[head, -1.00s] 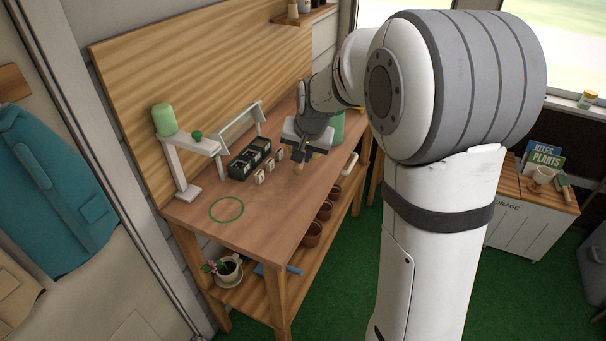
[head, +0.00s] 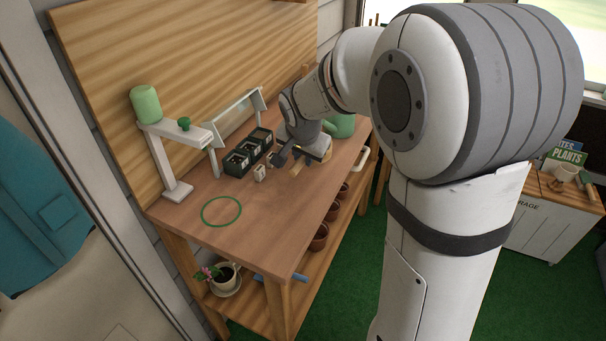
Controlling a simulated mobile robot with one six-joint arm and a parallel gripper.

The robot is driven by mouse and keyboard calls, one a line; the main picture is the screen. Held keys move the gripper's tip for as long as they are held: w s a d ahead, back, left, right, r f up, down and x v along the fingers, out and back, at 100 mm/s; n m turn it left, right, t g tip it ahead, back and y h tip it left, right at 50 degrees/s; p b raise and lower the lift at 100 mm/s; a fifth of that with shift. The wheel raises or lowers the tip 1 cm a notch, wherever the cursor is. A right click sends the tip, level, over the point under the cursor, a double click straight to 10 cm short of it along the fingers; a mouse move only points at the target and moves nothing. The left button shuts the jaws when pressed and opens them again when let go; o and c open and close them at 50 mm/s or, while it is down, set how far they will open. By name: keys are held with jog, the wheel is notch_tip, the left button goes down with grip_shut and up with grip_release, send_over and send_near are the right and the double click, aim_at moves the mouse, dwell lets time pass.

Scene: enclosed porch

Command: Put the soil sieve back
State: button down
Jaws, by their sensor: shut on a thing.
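My gripper (head: 298,158) is over the far half of the wooden workbench (head: 258,217). It is shut on a tan, wood-coloured thing (head: 296,169), mostly hidden by the gripper. I cannot tell for sure that this is the soil sieve; no mesh shows. A thin green ring (head: 221,211) lies flat on the near left of the bench top, with bare wood inside it. My gripper is well to the right of and beyond this ring.
Black seedling trays (head: 246,154) and a small pale block (head: 260,173) lie left of my gripper. A white stand (head: 172,170) with a green jar (head: 145,103) rises behind the ring. A green container (head: 341,126) stands beyond the gripper. Pots (head: 319,238) sit on the lower shelf.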

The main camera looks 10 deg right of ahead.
jog(key=shift+s+f, duration=0.1)
jog(key=shift+f, duration=2.8)
jog(key=shift+f+b, duration=0.1)
jog(key=shift+b, duration=0.2)
jog(key=c, duration=1.3)
grip_release()
jog(key=v, duration=1.2)
jog(key=s+d+f+n, duration=0.1)
jog(key=s+n, duration=0.1)
jog(key=s, duration=0.5)
jog(key=s+d+f+n+g, duration=0.1)
jog(key=s+n, duration=0.2)
jog(key=s, duration=0.3)
jog(key=s+d+f+n+g+y, duration=0.1)
jog(key=s+d+n, duration=0.1)
jog(key=s, duration=0.5)
jog(key=shift+s+f+n, duration=0.3)
jog(key=shift+n, duration=0.1)
jog(key=shift+r+p, duration=0.1)
jog(key=shift+p, duration=0.2)
jog(key=shift+r+p, duration=0.5)
jog(key=shift+r, duration=0.05)
